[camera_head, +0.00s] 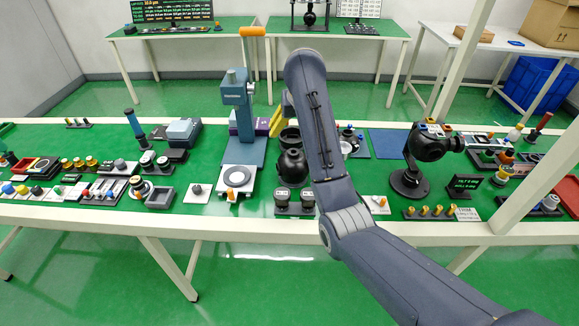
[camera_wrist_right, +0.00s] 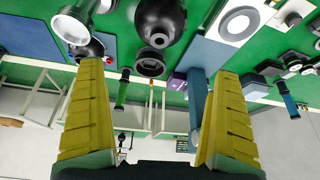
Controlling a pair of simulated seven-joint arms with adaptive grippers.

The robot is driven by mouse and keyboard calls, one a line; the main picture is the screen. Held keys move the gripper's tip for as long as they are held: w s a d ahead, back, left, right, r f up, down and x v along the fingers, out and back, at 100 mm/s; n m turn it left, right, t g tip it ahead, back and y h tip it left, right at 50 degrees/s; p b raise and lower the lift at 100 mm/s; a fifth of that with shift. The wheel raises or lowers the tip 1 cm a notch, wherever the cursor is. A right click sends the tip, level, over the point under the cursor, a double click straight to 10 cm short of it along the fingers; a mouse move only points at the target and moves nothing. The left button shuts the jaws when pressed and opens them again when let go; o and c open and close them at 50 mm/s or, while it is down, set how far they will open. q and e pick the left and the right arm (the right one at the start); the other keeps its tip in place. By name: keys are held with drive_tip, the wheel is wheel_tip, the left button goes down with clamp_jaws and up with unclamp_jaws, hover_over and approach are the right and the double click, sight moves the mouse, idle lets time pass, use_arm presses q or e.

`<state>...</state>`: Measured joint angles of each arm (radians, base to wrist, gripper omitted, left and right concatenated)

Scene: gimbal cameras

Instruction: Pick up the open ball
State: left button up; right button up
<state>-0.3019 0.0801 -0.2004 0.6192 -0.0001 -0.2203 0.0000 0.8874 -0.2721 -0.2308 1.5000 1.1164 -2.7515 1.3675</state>
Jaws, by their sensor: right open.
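The open ball is a black sphere (camera_head: 291,166) with a dark open collar on top, standing upright on the green table just left of my right forearm. My left gripper is not in view.
A blue press-like stand (camera_head: 238,120) with a white plate is close left of the ball. A block with two black cups (camera_head: 295,200) stands in front. A black ball camera on a stand (camera_head: 409,182) is to the right. Small parts crowd the table.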

hover_over(294, 154)
drive_tip(key=s, duration=0.1)
drive_tip(key=f, duration=0.9)
drive_tip(key=shift+s+d, duration=0.15)
drive_tip(key=shift+d, duration=0.1)
drive_tip(key=shift+x, duration=3.55)
drive_tip(key=shift+a, duration=0.1)
